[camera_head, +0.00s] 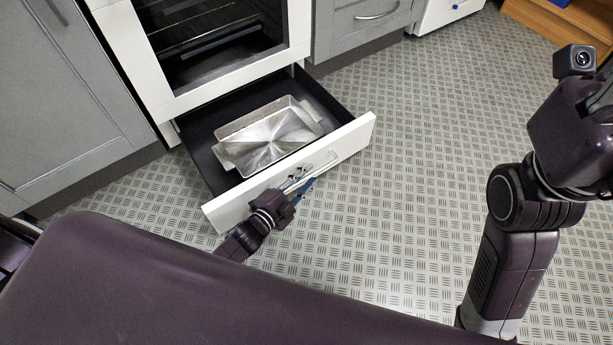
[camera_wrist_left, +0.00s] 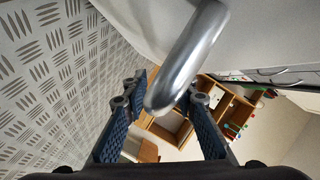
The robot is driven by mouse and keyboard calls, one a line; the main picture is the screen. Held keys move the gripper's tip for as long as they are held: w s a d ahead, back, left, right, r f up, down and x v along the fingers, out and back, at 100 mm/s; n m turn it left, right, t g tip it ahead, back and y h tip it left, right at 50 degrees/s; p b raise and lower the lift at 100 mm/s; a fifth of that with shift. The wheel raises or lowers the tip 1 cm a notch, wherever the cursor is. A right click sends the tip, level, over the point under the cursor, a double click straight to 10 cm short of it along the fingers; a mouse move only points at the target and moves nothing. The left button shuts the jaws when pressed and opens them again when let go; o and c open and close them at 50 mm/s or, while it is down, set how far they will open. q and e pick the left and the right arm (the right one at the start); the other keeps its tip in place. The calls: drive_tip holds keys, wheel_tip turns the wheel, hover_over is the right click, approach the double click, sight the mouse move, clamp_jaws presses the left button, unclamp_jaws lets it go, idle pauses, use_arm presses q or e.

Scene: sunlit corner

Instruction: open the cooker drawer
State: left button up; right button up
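The cooker drawer (camera_head: 226,213) is pulled well out from under the oven, and its dark inside shows. A metal baking tray (camera_head: 268,140) lies in it. The drawer's bar handle (camera_head: 318,172) is on the white front; it also shows close up as a silver bar in the left wrist view (camera_wrist_left: 190,55). My left gripper (camera_head: 298,184) is at the handle. In the wrist view its blue fingers (camera_wrist_left: 163,105) stand apart, with the end of the bar between them; I see no firm grip. My right gripper (camera_head: 602,98) is at the right edge, partly cut off, away from the drawer.
The oven (camera_head: 215,45) is above the drawer. Grey cabinets (camera_head: 62,100) stand on both sides. The patterned metal floor (camera_head: 410,150) is clear in front and to the right. A wooden unit (camera_head: 565,25) stands at the top right.

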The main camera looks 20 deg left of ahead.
use_arm(q)
drive_tip(key=v, duration=1.2)
idle(0.3)
